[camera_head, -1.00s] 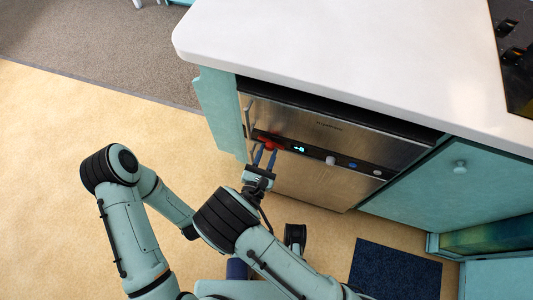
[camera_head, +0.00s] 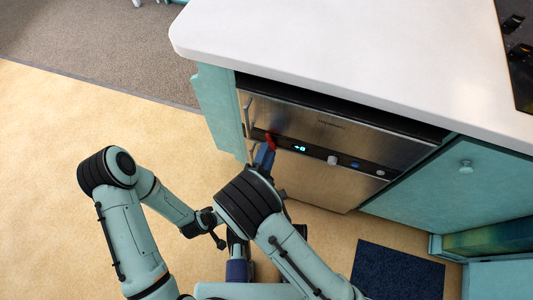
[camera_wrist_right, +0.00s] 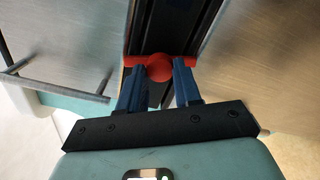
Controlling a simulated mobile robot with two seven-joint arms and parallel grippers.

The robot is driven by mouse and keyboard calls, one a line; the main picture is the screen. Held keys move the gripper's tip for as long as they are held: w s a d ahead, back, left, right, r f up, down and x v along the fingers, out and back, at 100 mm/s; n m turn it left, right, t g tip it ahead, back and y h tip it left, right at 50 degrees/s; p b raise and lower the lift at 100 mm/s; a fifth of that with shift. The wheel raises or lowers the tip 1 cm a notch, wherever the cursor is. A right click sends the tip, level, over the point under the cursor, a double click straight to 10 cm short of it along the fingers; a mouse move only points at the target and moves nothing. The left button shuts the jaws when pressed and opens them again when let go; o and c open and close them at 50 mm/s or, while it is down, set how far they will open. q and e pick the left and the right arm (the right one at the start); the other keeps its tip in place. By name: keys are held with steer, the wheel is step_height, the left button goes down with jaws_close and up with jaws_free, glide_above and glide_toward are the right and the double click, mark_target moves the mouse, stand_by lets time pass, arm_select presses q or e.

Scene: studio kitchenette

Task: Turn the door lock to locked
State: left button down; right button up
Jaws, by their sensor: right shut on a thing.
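The door lock is a red knob with a short lever (camera_head: 270,140) at the left end of the dark control strip on the steel appliance door. In the right wrist view the red lock (camera_wrist_right: 160,66) lies crosswise over the dark strip. My right gripper (camera_wrist_right: 158,90) is shut on it, with one blue finger at each side of the round middle. In the head view the right gripper (camera_head: 265,158) is at the lock, mostly hidden by my right arm.
A bar handle (camera_head: 247,115) stands close left of the lock; it also shows in the right wrist view (camera_wrist_right: 55,82). The white counter (camera_head: 350,45) overhangs the appliance (camera_head: 310,185). A lit display and knobs lie right of the lock. The floor at left is clear.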

arm_select(q)
steer(key=shift+s+a+f+b, duration=0.2)
steer(key=shift+s+f+b, duration=0.15)
steer(key=shift+f, duration=0.3)
steer(key=shift+s+a+f+b, duration=0.2)
steer(key=shift+f+b, duration=0.2)
steer(key=shift+f, duration=0.25)
arm_select(e)
steer(key=shift+m, duration=1.7)
arm_select(q)
steer(key=shift+g, duration=0.3)
arm_select(e)
steer(key=o, duration=1)
steer(key=shift+w, duration=0.1)
steer(key=shift+o, duration=0.2)
arm_select(q)
steer(key=shift+w+d+r+p, duration=0.15)
steer(key=shift+w+r+p, duration=0.25)
steer(key=shift+r, duration=0.2)
steer(key=shift+w+d+r+p, duration=0.15)
steer(key=shift+w+r+p, duration=0.2)
steer(key=shift+r, duration=0.2)
arm_select(e)
steer(key=v, duration=1.3)
steer(key=shift+s, duration=0.2)
